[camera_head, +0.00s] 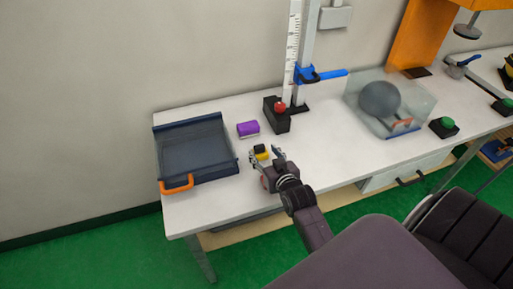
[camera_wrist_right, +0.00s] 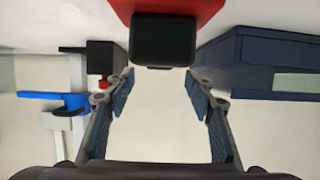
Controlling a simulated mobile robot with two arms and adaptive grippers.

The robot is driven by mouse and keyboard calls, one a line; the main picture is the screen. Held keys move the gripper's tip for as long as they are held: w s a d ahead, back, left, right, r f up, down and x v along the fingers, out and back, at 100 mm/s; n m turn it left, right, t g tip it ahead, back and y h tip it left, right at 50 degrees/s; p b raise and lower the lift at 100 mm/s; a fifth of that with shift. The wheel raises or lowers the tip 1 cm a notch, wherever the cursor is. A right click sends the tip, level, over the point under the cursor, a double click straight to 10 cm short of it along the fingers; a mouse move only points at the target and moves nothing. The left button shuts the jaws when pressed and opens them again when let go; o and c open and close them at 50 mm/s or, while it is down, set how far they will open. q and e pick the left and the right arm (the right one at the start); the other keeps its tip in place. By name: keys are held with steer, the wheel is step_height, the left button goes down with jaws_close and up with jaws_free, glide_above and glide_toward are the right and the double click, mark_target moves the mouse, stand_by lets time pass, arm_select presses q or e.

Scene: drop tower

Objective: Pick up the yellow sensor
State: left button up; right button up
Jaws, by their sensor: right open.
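My left gripper is not in view.
A dark blue tray (camera_head: 157,150) with an orange handle is left of the gripper. A purple block (camera_head: 248,128) lies behind it. A black box with a red button (camera_head: 280,107) stands by the ruler tower. A clear box (camera_head: 426,103) holding a grey ball is farther right.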

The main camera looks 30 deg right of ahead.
mark_target(259, 146)
steer(key=shift+w+d+f+p, duration=0.1)
steer(key=shift+w+p, duration=0.05)
steer(key=shift+w, duration=0.2)
steer(key=shift+w+d+f+p, duration=0.1)
steer(key=shift+w+p, duration=0.05)
steer(key=shift+w, duration=0.2)
steer(key=shift+p+x, duration=0.3)
steer(key=shift+x, duration=1.9)
steer(key=shift+f, duration=0.15)
steer(key=shift+s, duration=0.1)
steer(key=c, duration=0.4)
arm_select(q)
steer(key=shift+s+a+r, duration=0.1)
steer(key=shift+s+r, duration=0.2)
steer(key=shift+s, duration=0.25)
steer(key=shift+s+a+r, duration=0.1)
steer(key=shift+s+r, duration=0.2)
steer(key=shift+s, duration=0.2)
arm_select(e)
jaws_close()
